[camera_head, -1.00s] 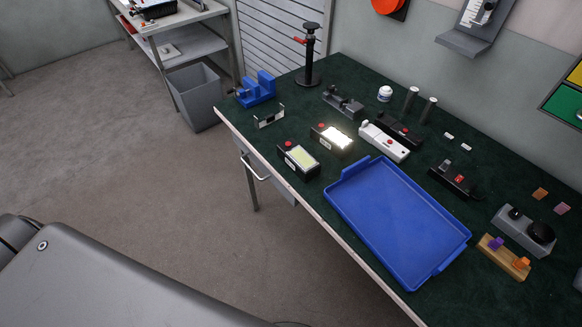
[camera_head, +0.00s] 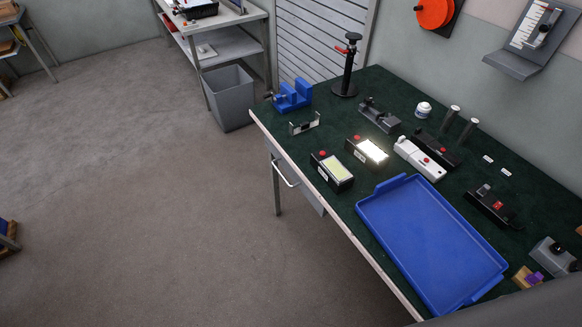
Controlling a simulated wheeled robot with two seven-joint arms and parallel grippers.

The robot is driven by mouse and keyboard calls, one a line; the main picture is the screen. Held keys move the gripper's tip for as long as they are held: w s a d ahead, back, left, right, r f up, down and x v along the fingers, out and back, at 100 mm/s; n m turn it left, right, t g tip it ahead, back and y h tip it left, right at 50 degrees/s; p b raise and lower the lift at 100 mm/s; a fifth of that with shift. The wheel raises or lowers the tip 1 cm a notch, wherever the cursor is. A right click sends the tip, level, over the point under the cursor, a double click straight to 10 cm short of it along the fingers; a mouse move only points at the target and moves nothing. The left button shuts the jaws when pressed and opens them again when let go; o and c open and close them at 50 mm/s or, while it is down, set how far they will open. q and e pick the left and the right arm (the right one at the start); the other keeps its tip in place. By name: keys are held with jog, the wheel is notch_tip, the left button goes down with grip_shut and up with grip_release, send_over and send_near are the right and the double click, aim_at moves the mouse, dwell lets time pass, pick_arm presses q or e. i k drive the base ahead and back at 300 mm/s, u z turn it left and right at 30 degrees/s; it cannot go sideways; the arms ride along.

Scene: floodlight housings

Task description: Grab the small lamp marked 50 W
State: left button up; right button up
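Two small floodlight lamps stand on the dark green table. The nearer lamp (camera_head: 333,171) is black with a pale yellow panel, a red knob and a small white label. The farther lamp (camera_head: 367,152) has a brightly lit white panel, a red knob and a small label. The label writing is too small to read, so I cannot tell which one is marked 50 W. Neither of my grippers shows in the head view. A grey surface at the lower right corner appears to be part of my own arm.
A blue tray (camera_head: 432,243) lies right of the lamps. Behind are a white power strip (camera_head: 419,159), a blue vise (camera_head: 293,95), a black stand (camera_head: 346,68) and a white jar (camera_head: 423,109). A grey bin (camera_head: 229,97) stands on the floor. Open floor lies left of the table.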

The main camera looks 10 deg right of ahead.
aim_at(336, 173)
jog(key=u, duration=0.05)
jog(key=k, duration=1.3)
jog(key=z, duration=1.4)
jog(key=i, duration=0.5)
jog(key=z, duration=0.05)
